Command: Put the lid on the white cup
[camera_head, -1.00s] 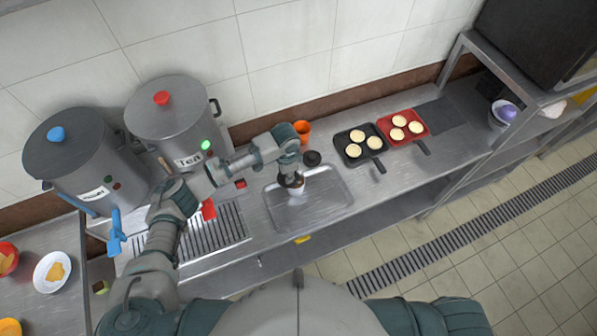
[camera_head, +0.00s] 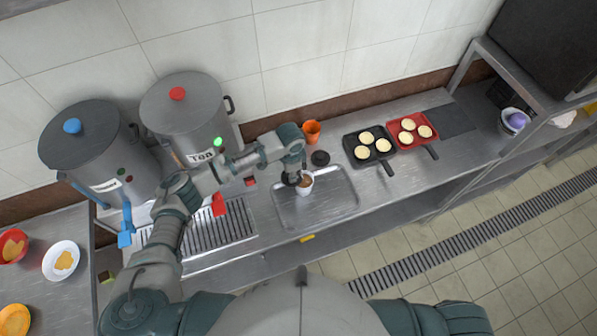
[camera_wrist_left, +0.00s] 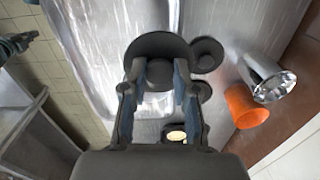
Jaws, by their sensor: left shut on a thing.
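The white cup (camera_head: 305,185), with something brown inside, stands in the metal tray near its upper left corner. My left gripper (camera_head: 292,178) is just left of the cup's rim in the head view. In the left wrist view, its fingers (camera_wrist_left: 157,100) are shut on the knob of a dark round lid (camera_wrist_left: 158,45). The lid looks apart from the cup opening, but the exact gap cannot be told. My right gripper is not in view.
A dark round disc (camera_head: 320,158) lies behind the tray (camera_head: 330,207), near an orange cup (camera_head: 312,131). Black (camera_head: 385,165) and red (camera_head: 428,148) pans with pancakes are to the right. Two large stockpots stand left. A metal cylinder (camera_wrist_left: 270,80) shows in the wrist view.

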